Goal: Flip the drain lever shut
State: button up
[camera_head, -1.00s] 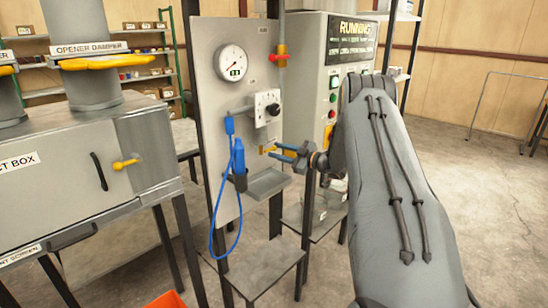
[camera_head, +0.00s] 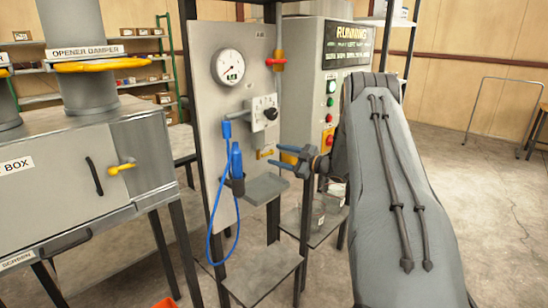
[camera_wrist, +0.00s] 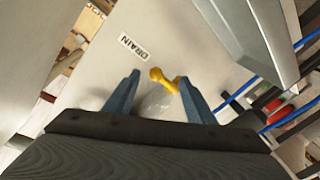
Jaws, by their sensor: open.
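The yellow drain lever (camera_wrist: 160,77) sticks out from a pale panel, beside a white label reading DRAIN (camera_wrist: 133,46). In the wrist view it shows between the two blue fingertips of my gripper (camera_wrist: 160,83). The fingers are apart, one on each side of the lever; I cannot tell whether either touches it. In the head view my gripper (camera_head: 283,156) is at the right edge of the grey panel (camera_head: 212,100), close to a small yellow part (camera_head: 265,154) that appears to be the lever, partly hidden.
A blue handheld tool (camera_head: 236,160) hangs with its cable on the panel, left of my gripper. A grey ledge (camera_head: 266,187) juts out just below. A control cabinet (camera_head: 302,75) reading RUNNING stands behind.

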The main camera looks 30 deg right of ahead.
jog(key=shift+b+v, duration=0.8)
jog(key=shift+v, duration=2.2)
jog(key=a+r+m+g+h, duration=0.2)
jog(key=a+m+g+h, duration=0.1)
jog(key=a+m+h, duration=0.6)
jog(key=s+a+f+m+g, duration=0.1)
jog(key=s+a+g, duration=0.2)
jog(key=s+a, duration=0.4)
jog(key=s+a+f+m+g, duration=0.1)
jog(key=s+a+g, duration=0.3)
jog(key=s, duration=1.4)
jog(key=s+a+f+m+g, duration=0.1)
jog(key=s+a+f+g, duration=0.2)
jog(key=s+a, duration=0.7)
jog(key=shift+s+a+f+m+g, duration=0.2)
jog(key=shift+s+m+g, duration=0.2)
jog(key=shift+s, duration=0.75)
